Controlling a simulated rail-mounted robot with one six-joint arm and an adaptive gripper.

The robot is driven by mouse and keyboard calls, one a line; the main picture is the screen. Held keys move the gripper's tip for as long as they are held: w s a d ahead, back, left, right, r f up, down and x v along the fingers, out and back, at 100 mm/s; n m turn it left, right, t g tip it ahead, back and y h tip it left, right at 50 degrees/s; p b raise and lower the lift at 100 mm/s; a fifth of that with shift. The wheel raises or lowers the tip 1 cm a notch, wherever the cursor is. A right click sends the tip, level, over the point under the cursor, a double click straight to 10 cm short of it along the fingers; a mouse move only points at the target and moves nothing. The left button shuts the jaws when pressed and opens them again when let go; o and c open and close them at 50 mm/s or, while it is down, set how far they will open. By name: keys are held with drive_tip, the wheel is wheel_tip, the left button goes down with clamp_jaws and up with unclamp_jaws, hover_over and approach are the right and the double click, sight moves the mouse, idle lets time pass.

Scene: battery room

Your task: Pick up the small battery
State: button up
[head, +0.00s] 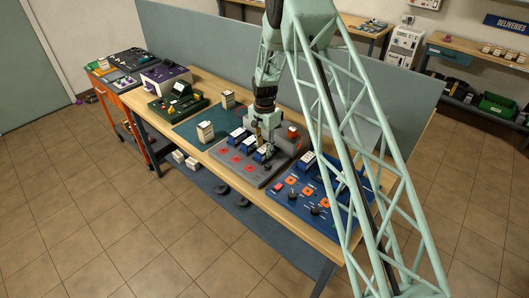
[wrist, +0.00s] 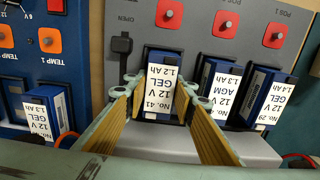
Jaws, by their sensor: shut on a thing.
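A small blue battery with a white label reading "No. 41, 12 V GEL, 1.2 Ah" (wrist: 162,70) stands in a slot of the grey board (wrist: 195,25), under a red square with a knob. My gripper (wrist: 163,95) has one finger on each side of it and is shut on it. Two similar blue batteries stand to its right in the wrist view, one AGM (wrist: 222,88) and one GEL 1.4 Ah (wrist: 268,98). In the head view my gripper (head: 266,134) points down over the grey board (head: 246,172); it is too small there to tell the grip.
Pale batteries (head: 205,131) stand on the teal mat (head: 190,135).

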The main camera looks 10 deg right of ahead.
sight(264, 148)
drive_tip(key=shift+r, duration=0.1)
drive_tip(key=shift+r+b, duration=0.4)
drive_tip(key=shift+r, duration=1.15)
drive_tip(key=shift+s+r, duration=0.15)
drive_tip(key=s+r+b, duration=0.1)
drive_tip(key=s+b, duration=0.1)
drive_tip(key=s, duration=1.3)
drive_tip(key=shift+s+r+b, duration=0.25)
drive_tip(key=shift+s+b, duration=0.05)
drive_tip(key=shift+d, duration=0.15)
